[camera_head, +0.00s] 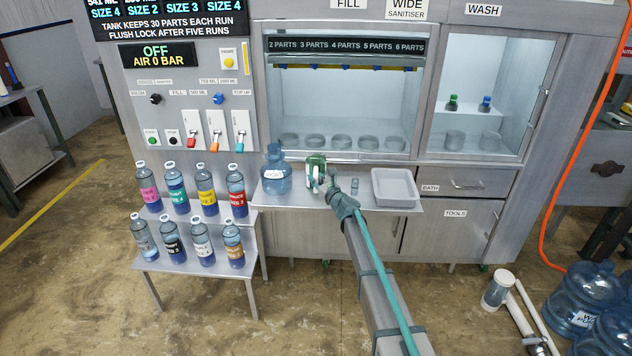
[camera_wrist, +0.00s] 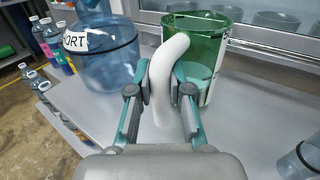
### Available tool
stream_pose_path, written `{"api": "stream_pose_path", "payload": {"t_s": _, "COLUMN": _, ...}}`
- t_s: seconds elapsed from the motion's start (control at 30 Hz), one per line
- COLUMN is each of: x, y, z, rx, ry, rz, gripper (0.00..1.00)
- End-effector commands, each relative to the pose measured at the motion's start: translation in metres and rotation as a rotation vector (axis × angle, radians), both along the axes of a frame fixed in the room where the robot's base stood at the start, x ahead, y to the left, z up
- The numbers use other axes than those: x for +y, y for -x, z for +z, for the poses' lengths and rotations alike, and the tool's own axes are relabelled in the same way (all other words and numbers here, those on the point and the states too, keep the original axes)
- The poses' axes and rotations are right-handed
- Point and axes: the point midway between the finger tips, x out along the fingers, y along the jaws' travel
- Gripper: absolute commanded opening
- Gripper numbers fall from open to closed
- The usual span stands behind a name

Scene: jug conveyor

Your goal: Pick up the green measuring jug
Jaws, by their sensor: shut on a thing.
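The green measuring jug (camera_wrist: 219,42) stands upright with its white handle (camera_wrist: 163,75) towards me in the wrist view. My gripper (camera_wrist: 165,85) is shut on that handle, one finger on each side. In the head view the jug (camera_head: 316,162) is at the shelf in front of the fill bay, with my gripper (camera_head: 322,186) at its front. I cannot tell for certain whether the jug's base touches the shelf.
A small clear vessel (camera_head: 354,186) and a grey tray (camera_head: 396,187) are to the right on the shelf (camera_head: 297,198). Several labelled bottles (camera_head: 176,187) stand on a stepped bench at left.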

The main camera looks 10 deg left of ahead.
Motion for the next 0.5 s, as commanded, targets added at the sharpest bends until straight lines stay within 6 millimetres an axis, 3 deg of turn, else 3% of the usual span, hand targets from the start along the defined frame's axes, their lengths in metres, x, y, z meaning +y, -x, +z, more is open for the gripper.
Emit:
{"api": "stream_pose_path", "payload": {"t_s": 0.2, "x": -0.001, "y": 0.003, "z": 0.027, "rx": -0.004, "ry": 0.0, "rz": 0.0, "gripper": 0.0}}
{"api": "stream_pose_path", "payload": {"t_s": 0.5, "x": -0.013, "y": 0.056, "z": 0.085, "rx": -0.004, "ry": -0.001, "rz": 0.0, "gripper": 0.0}}
